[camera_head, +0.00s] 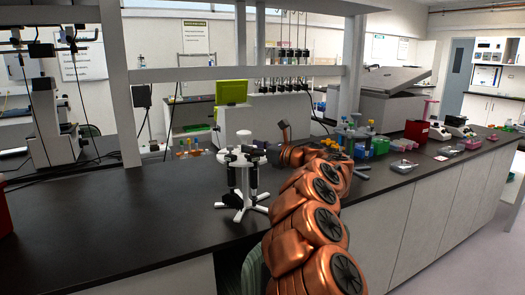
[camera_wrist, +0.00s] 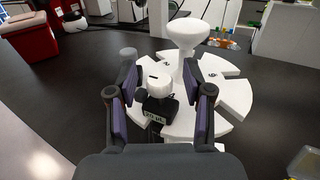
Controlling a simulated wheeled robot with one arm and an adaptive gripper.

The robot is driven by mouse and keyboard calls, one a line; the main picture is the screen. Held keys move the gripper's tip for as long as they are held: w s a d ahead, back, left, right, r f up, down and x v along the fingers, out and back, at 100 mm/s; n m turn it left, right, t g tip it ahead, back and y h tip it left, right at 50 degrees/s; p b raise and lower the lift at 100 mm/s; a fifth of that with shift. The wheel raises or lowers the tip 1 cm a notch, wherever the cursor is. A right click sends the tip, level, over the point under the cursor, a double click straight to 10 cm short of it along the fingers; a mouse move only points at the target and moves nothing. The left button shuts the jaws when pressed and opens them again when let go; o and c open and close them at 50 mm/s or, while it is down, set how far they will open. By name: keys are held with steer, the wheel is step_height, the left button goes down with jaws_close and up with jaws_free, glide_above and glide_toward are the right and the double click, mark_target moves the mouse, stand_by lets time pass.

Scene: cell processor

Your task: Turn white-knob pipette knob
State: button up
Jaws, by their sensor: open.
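The white-knob pipette shows in the wrist view with its white knob (camera_wrist: 159,85) on top of a dark body with a small display (camera_wrist: 157,110). It hangs in a slot of the white round pipette stand (camera_wrist: 233,98). My gripper (camera_wrist: 159,74) is open, with one finger left of the knob and one right of it; a gap shows on both sides. In the head view the stand (camera_head: 241,158) stands on the dark bench, with dark pipettes hanging from it.
The stand's own large white top knob (camera_wrist: 187,34) rises just beyond the pipette. A red box (camera_wrist: 25,36) lies at the far left. A machine with a green screen (camera_head: 231,92) stands behind the stand. The bench (camera_head: 150,210) left of the stand is clear.

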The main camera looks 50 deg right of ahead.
steer(key=shift+a+m+h+p, duration=0.1)
steer(key=shift+m+h+p, duration=0.35)
steer(key=shift+m+h, duration=0.6)
steer(key=shift+w+m+h, duration=0.1)
steer(key=shift+m+h, duration=0.45)
steer(key=shift+h, duration=1)
steer(key=shift+m+g+h, duration=0.6)
steer(key=shift+m+h, duration=0.9)
steer(key=shift+h, duration=0.7)
steer(key=shift+m+h, duration=0.3)
steer(key=shift+h, duration=0.1)
steer(key=s+a+r+m+h+b, duration=0.1)
steer(key=s+a+m, duration=0.1)
steer(key=s, duration=0.5)
steer(key=shift+s+a+g+b, duration=0.3)
steer(key=shift+a+g+b, duration=0.1)
steer(key=shift+a, duration=0.25)
steer(key=shift+r, duration=0.15)
